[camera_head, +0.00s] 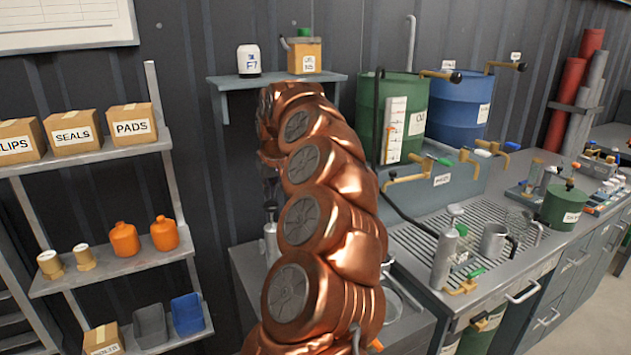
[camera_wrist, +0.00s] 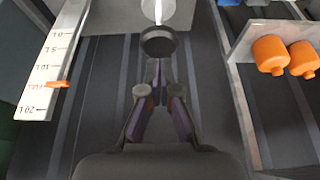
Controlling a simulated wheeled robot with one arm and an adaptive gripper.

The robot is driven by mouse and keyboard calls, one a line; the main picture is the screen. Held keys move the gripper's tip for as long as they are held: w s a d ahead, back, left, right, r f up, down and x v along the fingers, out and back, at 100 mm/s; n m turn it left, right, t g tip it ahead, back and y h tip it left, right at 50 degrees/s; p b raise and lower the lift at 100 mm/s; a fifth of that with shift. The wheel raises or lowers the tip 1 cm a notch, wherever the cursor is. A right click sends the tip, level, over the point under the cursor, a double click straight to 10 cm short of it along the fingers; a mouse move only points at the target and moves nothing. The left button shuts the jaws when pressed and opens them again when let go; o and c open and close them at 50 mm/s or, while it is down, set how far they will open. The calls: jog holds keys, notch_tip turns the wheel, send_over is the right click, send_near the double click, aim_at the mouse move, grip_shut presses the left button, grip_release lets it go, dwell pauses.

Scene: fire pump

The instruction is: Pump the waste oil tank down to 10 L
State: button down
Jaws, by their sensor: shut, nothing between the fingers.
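In the head view a green drum (camera_head: 407,92) stands at the back of the bench with a white level scale (camera_head: 393,130) on its front. A dark upright rod (camera_head: 378,115) stands at the drum's left side. The wrist view shows a white scale (camera_wrist: 47,65) at the left with an orange marker (camera_wrist: 58,84); I cannot read its level surely. My gripper (camera_wrist: 157,65) is shut and empty, its tips close below a round black knob (camera_wrist: 158,42) on a pale shaft. I cannot tell if they touch. My copper arm hides the gripper in the head view.
A blue drum (camera_head: 457,103) stands right of the green one. Brass taps and levers (camera_head: 440,168) line the back of the grated bench (camera_head: 415,240), which holds metal cans. A wall shelf (camera_head: 225,82) and a shelf rack (camera_head: 130,262) with orange bottles (camera_head: 124,239) are at left.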

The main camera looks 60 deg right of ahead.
aim_at(272, 206)
jog(key=shift+f, duration=0.1)
dwell(0.5)
jog(key=shift+f+b, duration=2.75)
jog(key=shift+f, duration=0.6)
jog(key=shift+r, duration=0.15)
jog(key=shift+r+p, duration=1.5)
jog(key=shift+r, duration=1.8)
jog(key=shift+f, duration=0.15)
